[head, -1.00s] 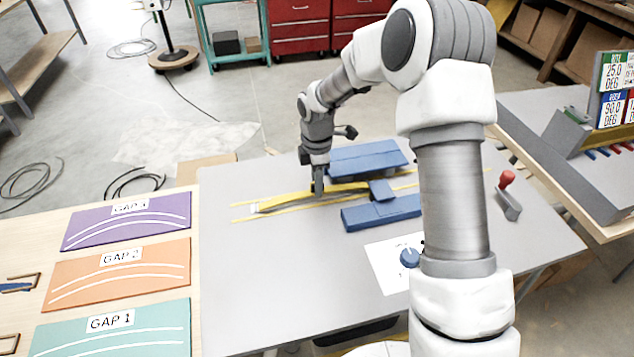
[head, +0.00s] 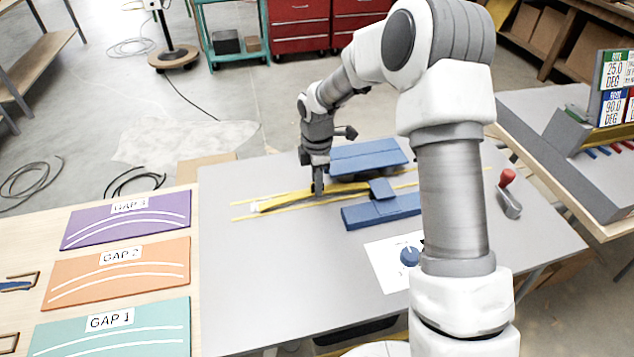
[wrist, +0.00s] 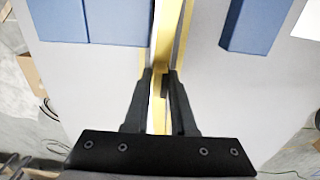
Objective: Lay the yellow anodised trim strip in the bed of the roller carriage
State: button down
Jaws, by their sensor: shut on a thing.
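The yellow trim strip (head: 285,201) has a pale left end and lies lengthwise between two thin yellow lines on the grey table. My gripper (head: 318,191) points down and is shut on the strip near its left part. In the wrist view the strip (wrist: 165,50) runs away from between my gripper's fingers (wrist: 161,82). The blue roller carriage shows a long back block (head: 368,158), a front block (head: 365,215) and a small block (head: 382,189) between them. The strip's right end is near the carriage; my arm hides part of it. I cannot tell whether the strip touches the bed.
A white card with a blue knob (head: 410,256) lies in front of the carriage. Purple, orange and teal gap boards (head: 115,267) lie at the left. The front left of the grey table (head: 270,280) is clear.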

jog(key=shift+f, duration=0.45)
jog(key=c, duration=0.7)
grip_release()
jog(key=shift+o, duration=0.2)
jog(key=shift+r, duration=0.15)
notch_tip(320, 180, up, 17)
jog(key=s+d+r+m+t, duration=0.3)
jog(key=s+d+r+m, duration=0.3)
jog(key=s+r+m, duration=0.45)
jog(key=s+d+m+t, duration=0.2)
jog(key=s+d+m, duration=0.2)
jog(key=s+m, duration=0.5)
jog(key=s, duration=0.8)
jog(key=shift+s+d+f+m+t+p, duration=0.15)
jog(key=shift+s+d+m+t+p, duration=0.15)
jog(key=shift+s+d+m, duration=0.1)
